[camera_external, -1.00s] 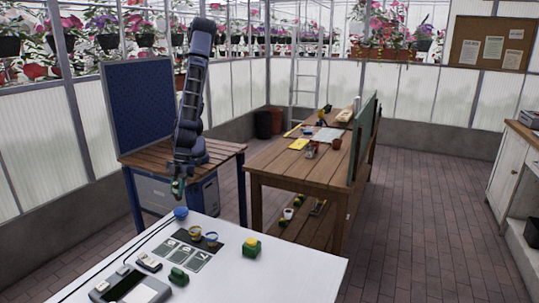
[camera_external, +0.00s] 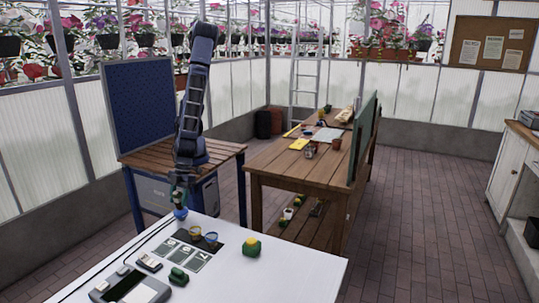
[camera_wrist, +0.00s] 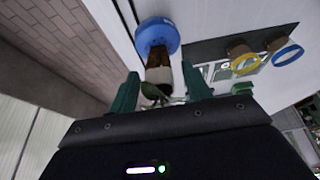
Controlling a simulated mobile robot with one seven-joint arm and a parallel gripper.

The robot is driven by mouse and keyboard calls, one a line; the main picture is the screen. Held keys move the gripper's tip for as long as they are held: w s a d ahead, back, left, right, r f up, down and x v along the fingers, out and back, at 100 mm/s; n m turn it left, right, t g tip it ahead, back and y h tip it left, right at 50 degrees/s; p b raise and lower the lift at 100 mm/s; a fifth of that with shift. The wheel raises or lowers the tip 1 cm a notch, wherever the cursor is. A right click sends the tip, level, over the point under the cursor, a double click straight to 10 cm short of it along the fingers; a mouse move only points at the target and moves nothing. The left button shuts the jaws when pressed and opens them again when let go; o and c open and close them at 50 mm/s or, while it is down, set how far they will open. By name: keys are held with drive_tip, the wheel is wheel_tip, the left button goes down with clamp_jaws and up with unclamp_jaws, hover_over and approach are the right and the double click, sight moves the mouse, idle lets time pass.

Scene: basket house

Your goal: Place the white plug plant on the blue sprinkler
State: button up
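The blue sprinkler (camera_external: 180,213) stands at the far left edge of the white table, below my gripper. It also shows as a round blue disc in the wrist view (camera_wrist: 157,34). The white plug plant (camera_wrist: 158,75), with a brown body, pale band and green leaves, is upright in line with the sprinkler's middle and appears to rest on it. My gripper (camera_wrist: 160,88) has its green fingers on either side of the plant, with a visible gap to each side. It is open. In the external view my gripper (camera_external: 180,193) is just above the sprinkler.
The white table (camera_external: 235,275) also holds a pot with a yellow ring (camera_external: 195,233), a pot with a blue ring (camera_external: 211,238), a yellow-and-green object (camera_external: 251,246) and a green object (camera_external: 178,275). A wooden bench (camera_external: 258,170) stands behind.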

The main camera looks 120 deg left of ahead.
drive_tip(key=v, duration=1.2)
idle(0.8)
drive_tip(key=shift+r, duration=0.15)
drive_tip(key=w+a+r+n+t+y, duration=0.2)
drive_tip(key=a+r+n, duration=0.25)
drive_tip(key=a, duration=0.65)
drive_tip(key=w+a+r+n+t+y, duration=0.15)
drive_tip(key=a+r+n, duration=0.35)
drive_tip(key=a, duration=0.6)
drive_tip(key=s+a+r+n, duration=0.4)
drive_tip(key=s+a+r, duration=0.1)
drive_tip(key=a, duration=0.3)
drive_tip(key=s+a+r+n+t, duration=0.1)
drive_tip(key=s+a+r+n, duration=0.3)
drive_tip(key=a, duration=0.5)
drive_tip(key=shift+s+a+r+y, duration=0.3)
drive_tip(key=shift+s+r+y, duration=0.15)
drive_tip(key=shift+s+r, duration=0.45)
drive_tip(key=shift+o, duration=0.5)
drive_tip(key=shift+w+n, duration=0.15)
drive_tip(key=shift+n, duration=0.1)
